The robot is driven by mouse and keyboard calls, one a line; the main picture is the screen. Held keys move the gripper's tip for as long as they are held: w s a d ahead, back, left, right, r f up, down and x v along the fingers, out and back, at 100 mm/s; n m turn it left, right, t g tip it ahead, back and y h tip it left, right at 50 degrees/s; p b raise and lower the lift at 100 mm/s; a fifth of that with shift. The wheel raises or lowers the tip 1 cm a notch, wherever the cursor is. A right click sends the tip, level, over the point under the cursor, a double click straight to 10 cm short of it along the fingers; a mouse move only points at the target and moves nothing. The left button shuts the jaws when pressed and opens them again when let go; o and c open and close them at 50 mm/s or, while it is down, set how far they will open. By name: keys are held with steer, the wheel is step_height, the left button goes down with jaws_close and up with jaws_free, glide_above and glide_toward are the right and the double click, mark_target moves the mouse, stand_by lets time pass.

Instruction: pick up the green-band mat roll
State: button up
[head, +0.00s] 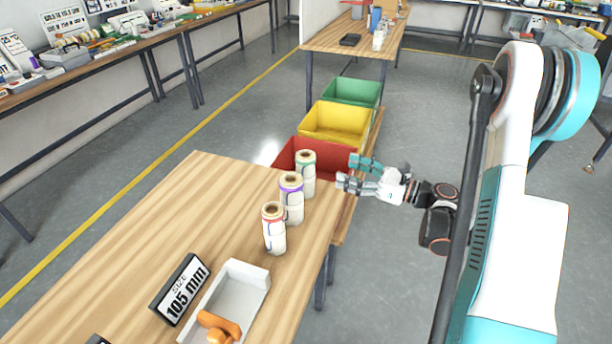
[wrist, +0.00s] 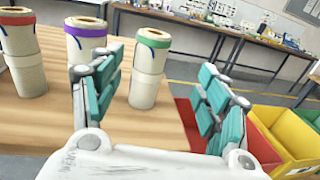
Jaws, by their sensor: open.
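The green-band mat roll (head: 306,173) stands upright at the table's far right corner, the farthest of three cream rolls in the head view. In the wrist view the green-band roll (wrist: 149,70) stands between my open fingers, nearer the left finger and farther off, not gripped. My gripper (head: 355,173) is open and empty, to the right of the roll in the head view, beyond the table's right edge. It shows large in the wrist view (wrist: 158,95).
The purple-band roll (head: 292,200) and red-band roll (head: 274,229) stand in a row with it. A white tray (head: 262,281) with an orange tool and a "105 mm" sign (head: 180,290) are nearer. Red (head: 284,157), yellow (head: 336,124) and green (head: 350,92) bins stand beyond the table.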

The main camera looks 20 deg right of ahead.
mark_target(314, 165)
steer(key=shift+s+a+f+x, duration=0.15)
steer(key=shift+x, duration=2.15)
steer(key=shift+s+a+f+x, duration=0.15)
steer(key=shift+x, duration=2.1)
steer(key=shift+s+a+f+x, duration=0.15)
steer(key=shift+x, duration=2.15)
steer(key=c, duration=1.3)
